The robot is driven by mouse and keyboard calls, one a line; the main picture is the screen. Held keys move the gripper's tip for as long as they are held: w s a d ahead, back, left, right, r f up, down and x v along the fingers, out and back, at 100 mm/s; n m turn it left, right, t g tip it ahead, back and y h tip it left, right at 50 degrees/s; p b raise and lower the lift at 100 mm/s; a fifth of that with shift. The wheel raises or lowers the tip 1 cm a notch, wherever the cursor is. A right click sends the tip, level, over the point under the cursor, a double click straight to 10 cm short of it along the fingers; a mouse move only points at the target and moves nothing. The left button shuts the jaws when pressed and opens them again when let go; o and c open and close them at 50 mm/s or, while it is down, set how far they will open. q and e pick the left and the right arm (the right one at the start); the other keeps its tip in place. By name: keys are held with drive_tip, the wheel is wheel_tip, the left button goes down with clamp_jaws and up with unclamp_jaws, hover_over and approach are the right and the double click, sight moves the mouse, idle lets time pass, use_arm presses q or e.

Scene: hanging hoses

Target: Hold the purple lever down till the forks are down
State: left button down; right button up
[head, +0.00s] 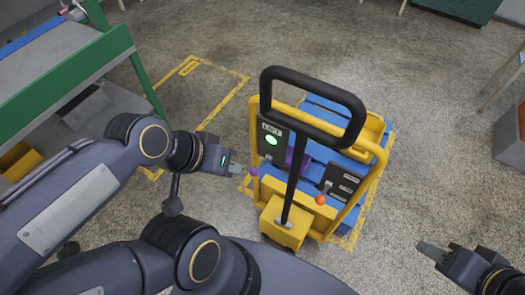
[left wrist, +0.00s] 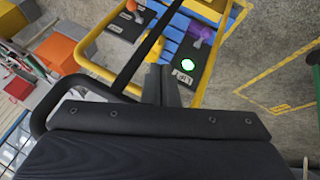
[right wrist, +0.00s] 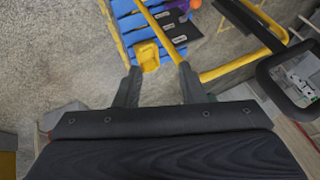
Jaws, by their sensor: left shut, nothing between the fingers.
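The purple lever knob (head: 255,171) sits at the left side of the yellow pallet truck (head: 287,229), below the LIFT panel (head: 270,139) with its lit green light. In the left wrist view, a purple part (left wrist: 202,31) shows by that panel. My left gripper (head: 238,168) is shut and empty, its tips just left of the knob; I cannot tell whether they touch. It also shows in the left wrist view (left wrist: 160,75). My right gripper (head: 430,249) is open and empty, right of the truck. The forks are hidden beneath the blue slatted pallet (head: 326,107).
The truck's black handle loop (head: 313,78) rises in front. An orange knob (head: 320,200) sits on its right side. A green-framed bench (head: 68,75) stands at the left. Yellow floor markings (head: 222,70) surround an empty bay. Bare floor lies right of the truck.

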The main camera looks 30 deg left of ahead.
sight(261, 165)
use_arm(q)
drive_tip(key=shift+s+d, duration=0.1)
use_arm(e)
drive_tip(key=shift+o, duration=0.2)
drive_tip(key=shift+s+d, duration=0.1)
drive_tip(key=shift+o, duration=1)
drive_tip(key=shift+f, duration=0.2)
use_arm(q)
drive_tip(key=w+a+f+m+g+y+b, duration=0.1)
drive_tip(key=w+a+f+b, duration=0.1)
drive_tip(key=w+f+b, duration=0.4)
drive_tip(key=w+a+f+g+y+b, duration=0.1)
drive_tip(key=w+a+f+g+b, duration=0.1)
drive_tip(key=w+f+b, duration=0.4)
wheel_tip(261, 165, down, 3)
drive_tip(key=w+a, duration=0.1)
drive_tip(key=w, duration=0.2)
drive_tip(key=shift+f+m+y, duration=0.2)
drive_tip(key=shift+m+y, duration=0.2)
use_arm(e)
wheel_tip(261, 165, down, 12)
